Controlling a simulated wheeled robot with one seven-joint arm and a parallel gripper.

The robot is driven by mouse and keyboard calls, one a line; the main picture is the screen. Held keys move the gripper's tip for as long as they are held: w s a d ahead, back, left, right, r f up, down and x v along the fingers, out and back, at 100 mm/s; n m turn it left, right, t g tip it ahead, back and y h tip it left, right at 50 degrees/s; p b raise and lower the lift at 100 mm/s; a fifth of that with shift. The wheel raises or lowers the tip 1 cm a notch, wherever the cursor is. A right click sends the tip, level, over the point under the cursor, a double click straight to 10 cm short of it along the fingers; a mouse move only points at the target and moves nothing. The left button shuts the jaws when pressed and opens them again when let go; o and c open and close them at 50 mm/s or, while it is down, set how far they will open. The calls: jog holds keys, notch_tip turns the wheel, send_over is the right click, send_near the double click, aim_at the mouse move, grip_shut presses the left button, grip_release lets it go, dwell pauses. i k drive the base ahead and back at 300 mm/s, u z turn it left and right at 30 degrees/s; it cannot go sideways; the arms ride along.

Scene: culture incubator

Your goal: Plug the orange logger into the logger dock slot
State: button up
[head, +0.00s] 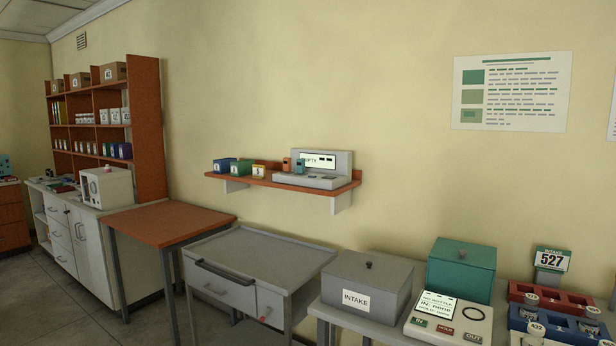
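A small orange block (287,164), which looks like the orange logger, stands upright at the left end of a light grey device on the wall shelf. That device (320,182) looks like the logger dock. It has a raised back panel with a lit screen (318,160), whose partly covered text seems to end in "PTY". A small dark teal block (299,166) stands just right of the orange one. I cannot tell whether either block sits in a slot or behind the device. My gripper is not in view.
The orange-brown wall shelf (262,181) also holds blue, green and yellow boxes at its left. Below stand a grey drawer table (265,258) with a clear top and a brown table (170,222). At right are a grey INTAKE box (367,285), a teal box (461,270) and bottle racks.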

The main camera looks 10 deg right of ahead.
aim_at(287, 160)
jog(key=k, duration=0.6)
jog(key=u, duration=0.65)
jog(key=i, duration=1.4)
jog(key=u, duration=0.55)
jog(key=i, duration=1.55)
jog(key=z, duration=0.8)
jog(key=i, duration=1.05)
jog(key=z, duration=1.35)
jog(key=i, duration=0.6)
jog(key=z, duration=0.45)
